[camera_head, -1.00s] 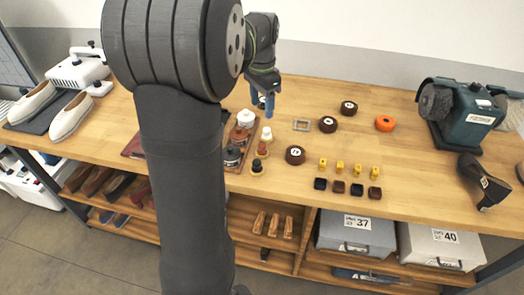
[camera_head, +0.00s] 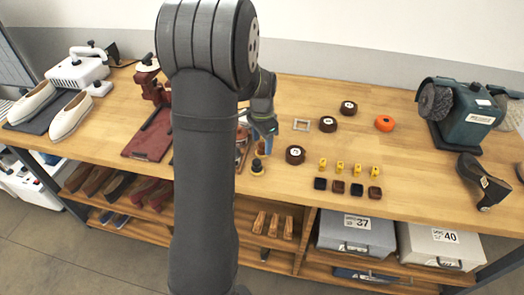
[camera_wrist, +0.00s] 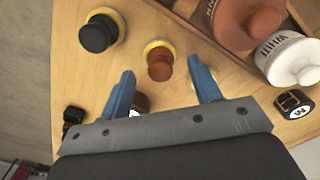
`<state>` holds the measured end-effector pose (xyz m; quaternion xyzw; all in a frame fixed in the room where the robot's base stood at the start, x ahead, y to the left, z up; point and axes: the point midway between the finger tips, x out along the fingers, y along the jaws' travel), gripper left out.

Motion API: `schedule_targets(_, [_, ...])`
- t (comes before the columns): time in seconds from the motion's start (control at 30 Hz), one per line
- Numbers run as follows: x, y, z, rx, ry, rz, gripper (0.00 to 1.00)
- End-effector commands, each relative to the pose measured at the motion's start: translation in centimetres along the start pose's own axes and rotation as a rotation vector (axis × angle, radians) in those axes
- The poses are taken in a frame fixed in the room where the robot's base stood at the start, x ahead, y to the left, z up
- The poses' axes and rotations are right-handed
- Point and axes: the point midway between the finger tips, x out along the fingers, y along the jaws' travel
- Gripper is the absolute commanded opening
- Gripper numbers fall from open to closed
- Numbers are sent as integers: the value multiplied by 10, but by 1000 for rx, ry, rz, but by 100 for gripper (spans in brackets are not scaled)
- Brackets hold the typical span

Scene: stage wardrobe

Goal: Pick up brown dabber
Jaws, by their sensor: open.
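The brown dabber (camera_wrist: 160,63), a brown knob on a yellow round base, stands on the bench in the wrist view. It appears between and just beyond my gripper's blue fingertips (camera_wrist: 160,68), with space on both sides. My gripper is open and empty. A black dabber (camera_wrist: 97,34) on a similar base stands to its left. A pale dabber is mostly hidden behind the right finger. In the head view my gripper (camera_head: 268,140) points down over the dabber row and hides much of it; the black dabber (camera_head: 257,167) shows just in front.
A brown bottle (camera_wrist: 243,18) and a white bottle (camera_wrist: 292,57) stand close by on a wooden tray. A round dark tin (camera_head: 295,154) stands right of the dabbers, with several yellow and dark small blocks beyond.

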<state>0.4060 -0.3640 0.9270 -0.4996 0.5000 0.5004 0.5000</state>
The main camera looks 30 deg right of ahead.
Motion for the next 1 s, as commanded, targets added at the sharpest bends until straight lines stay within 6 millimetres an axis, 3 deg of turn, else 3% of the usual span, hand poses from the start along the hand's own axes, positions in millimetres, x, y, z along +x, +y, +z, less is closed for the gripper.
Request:
schedule_targets(0.13, [19,0,0,0,-1,0,58])
schedule_targets(0.4, [23,0,0,0,1,-1,58])
schedule_targets(0.43, [23,0,0,0,1,-1,56])
schedule_targets(0.67, [23,0,0,0,1,-1,10])
schedule_targets(1.0, [23,0,0,0,0,-1,10])
